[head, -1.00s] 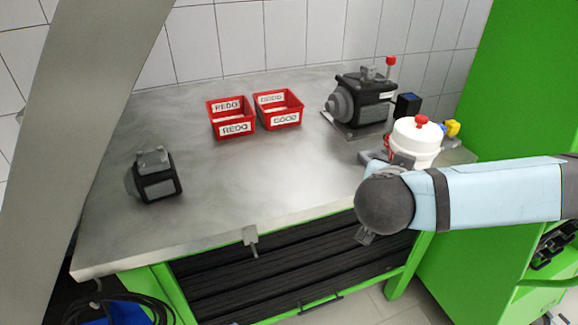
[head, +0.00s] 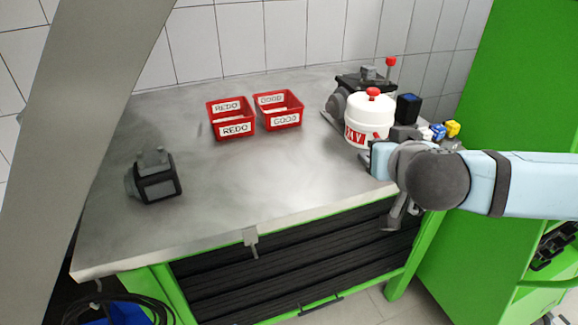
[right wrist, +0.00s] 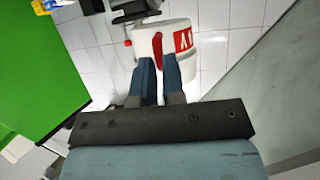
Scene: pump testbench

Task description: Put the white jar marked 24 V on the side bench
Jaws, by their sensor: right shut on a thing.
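The white jar (head: 369,118) has a red knob on its lid and a red label ending in V, the rest hard to read. In the head view it is upright in front of the pump and appears raised above the steel bench (head: 270,185). My right gripper (head: 378,157) is at its lower right side. In the right wrist view the jar (right wrist: 170,35) is at the fingertips, and my right gripper (right wrist: 158,62) is shut on its red handle. My left gripper is not in view.
Red bins marked REDO (head: 233,118) and GOOD (head: 279,110) stand at the back. A dark pump (head: 362,80) is behind the jar, and a smaller black unit (head: 157,180) at the left. Blue and yellow parts (head: 452,128) lie at the right. A green cabinet (head: 510,90) stands right.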

